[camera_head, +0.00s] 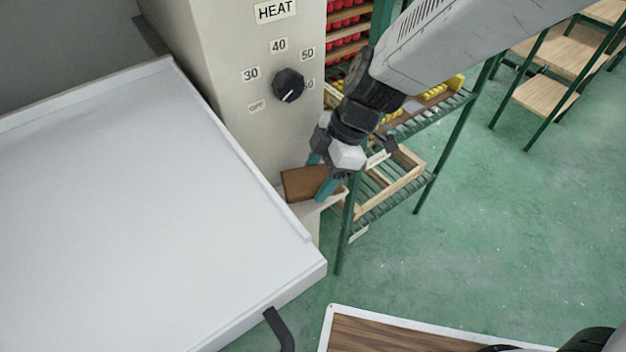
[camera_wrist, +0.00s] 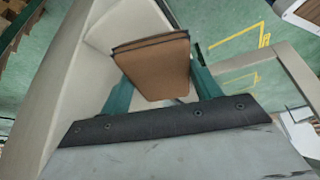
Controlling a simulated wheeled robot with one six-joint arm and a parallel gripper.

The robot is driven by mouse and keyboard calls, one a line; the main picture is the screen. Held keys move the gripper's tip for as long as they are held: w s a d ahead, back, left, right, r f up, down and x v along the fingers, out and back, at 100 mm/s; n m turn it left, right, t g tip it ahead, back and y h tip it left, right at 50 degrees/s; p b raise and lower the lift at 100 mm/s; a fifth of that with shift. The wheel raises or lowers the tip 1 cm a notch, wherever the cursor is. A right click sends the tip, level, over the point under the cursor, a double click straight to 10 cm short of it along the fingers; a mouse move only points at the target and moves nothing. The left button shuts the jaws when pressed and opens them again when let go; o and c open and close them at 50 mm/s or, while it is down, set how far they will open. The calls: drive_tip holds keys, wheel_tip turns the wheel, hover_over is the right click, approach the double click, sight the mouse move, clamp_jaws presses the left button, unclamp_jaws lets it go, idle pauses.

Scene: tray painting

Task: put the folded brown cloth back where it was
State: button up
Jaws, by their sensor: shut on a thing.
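The folded brown cloth (camera_head: 304,184) is at a small pale ledge (camera_head: 322,203) on the side of the beige heater cabinet. My gripper (camera_head: 325,183) points down there, with its teal fingers at the right part of the cloth. In the wrist view the cloth (camera_wrist: 157,66) lies between the two teal fingers (camera_wrist: 163,88), and the gripper is shut on it. A pale surface shows behind the cloth in that view. I cannot tell whether the cloth touches the ledge.
The cabinet's HEAT dial (camera_head: 288,85) is just above and left of my gripper. A large white table (camera_head: 130,200) fills the left. A green rack (camera_head: 390,190) with a wooden tray stands close on the right. Green floor (camera_head: 510,220) lies open beyond.

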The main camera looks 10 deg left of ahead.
sight(314, 183)
drive_tip(key=shift+w+a+f, duration=0.1)
drive_tip(key=shift+w+a, duration=0.25)
drive_tip(key=shift+a, duration=0.3)
wheel_tip(314, 183, down, 4)
drive_tip(key=shift+r, duration=0.25)
drive_tip(key=o, duration=0.7)
drive_tip(key=shift+f, duration=0.1)
drive_tip(key=shift+c, duration=0.2)
drive_tip(key=v, duration=1.2)
drive_tip(key=shift+d, duration=0.1)
